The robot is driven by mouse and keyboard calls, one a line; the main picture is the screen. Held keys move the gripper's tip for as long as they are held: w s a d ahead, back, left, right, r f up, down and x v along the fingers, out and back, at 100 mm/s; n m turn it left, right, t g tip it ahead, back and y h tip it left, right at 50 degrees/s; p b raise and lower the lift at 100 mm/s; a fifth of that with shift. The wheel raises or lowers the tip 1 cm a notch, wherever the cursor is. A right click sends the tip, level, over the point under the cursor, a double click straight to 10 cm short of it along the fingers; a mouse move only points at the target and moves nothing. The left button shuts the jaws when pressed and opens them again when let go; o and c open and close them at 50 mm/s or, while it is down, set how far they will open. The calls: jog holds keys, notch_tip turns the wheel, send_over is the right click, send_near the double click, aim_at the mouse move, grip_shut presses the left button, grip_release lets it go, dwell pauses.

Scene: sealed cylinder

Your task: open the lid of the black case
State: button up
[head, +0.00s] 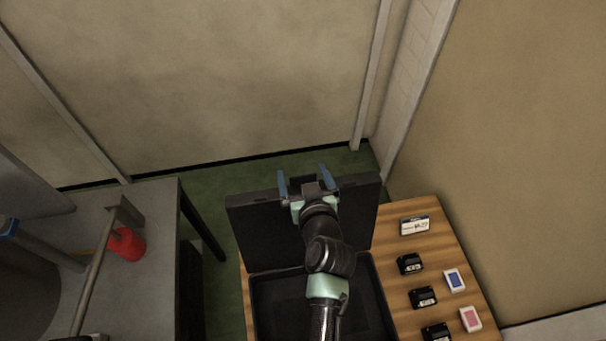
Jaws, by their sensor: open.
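The black case (265,315) sits on a wooden table, and part of its dark inside shows. Its lid (258,237) stands raised at the far side, roughly upright. My gripper (304,174) is at the lid's top edge, with its two blue fingers spread apart and pointing away from me. The fingers are open and hold nothing that I can see. Whether they touch the lid I cannot tell. My arm crosses in front of the case and hides the middle of the lid and part of the inside.
On the wooden table (455,265), right of the case, lie several small black boxes (423,297), a white card (414,226), a blue-and-white pack (454,280) and a pink-and-white pack (470,319). A grey bench (150,290) with a red object (127,243) stands left. Walls close the back and right.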

jog(key=shift+c, duration=0.2)
grip_shut()
dwell(0.4)
